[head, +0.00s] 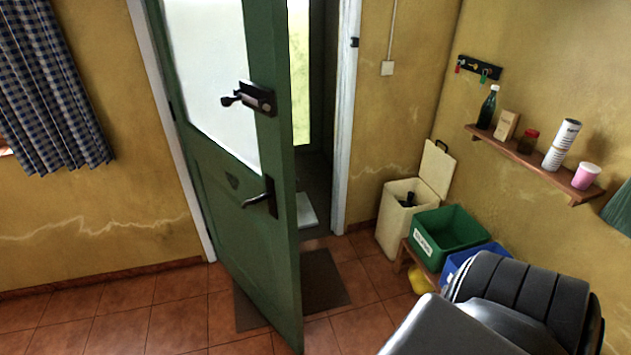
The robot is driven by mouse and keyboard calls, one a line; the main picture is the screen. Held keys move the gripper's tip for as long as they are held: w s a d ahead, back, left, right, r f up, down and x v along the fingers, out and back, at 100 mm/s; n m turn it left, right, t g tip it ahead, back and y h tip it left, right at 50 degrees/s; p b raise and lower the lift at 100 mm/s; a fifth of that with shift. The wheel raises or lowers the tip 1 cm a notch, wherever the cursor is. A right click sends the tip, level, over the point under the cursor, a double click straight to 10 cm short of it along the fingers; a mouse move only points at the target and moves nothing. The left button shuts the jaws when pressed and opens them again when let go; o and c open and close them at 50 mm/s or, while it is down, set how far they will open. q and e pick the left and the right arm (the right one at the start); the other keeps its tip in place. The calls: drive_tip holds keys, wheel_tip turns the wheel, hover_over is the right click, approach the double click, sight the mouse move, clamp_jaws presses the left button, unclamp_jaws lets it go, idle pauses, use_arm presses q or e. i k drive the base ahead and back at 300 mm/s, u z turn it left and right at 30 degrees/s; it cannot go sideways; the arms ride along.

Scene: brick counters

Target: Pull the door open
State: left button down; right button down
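The green door (222,212) with a pale glass pane (207,70) stands partly open, its free edge swung toward me into the room. A dark lever handle (262,197) is on its near face, below a dark lock with a knob (250,97). Nothing touches the handle. Through the gap I see a dim space and a bright yellowish pane behind. A grey and black arm link of mine is at the bottom right, apart from the door. Neither of my grippers is in view.
A dark mat (318,280) lies on the tiled floor, partly behind the door. A cream bin (396,220), a green crate (450,232) and a blue crate (462,258) stand right of the doorway. A wall shelf (535,160) holds small items. Floor left of the door is clear.

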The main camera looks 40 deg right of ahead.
sight(258, 245)
drive_tip(key=k, duration=0.95)
drive_tip(key=z, duration=0.85)
drive_tip(key=i, duration=1.6)
drive_tip(key=u, duration=0.4)
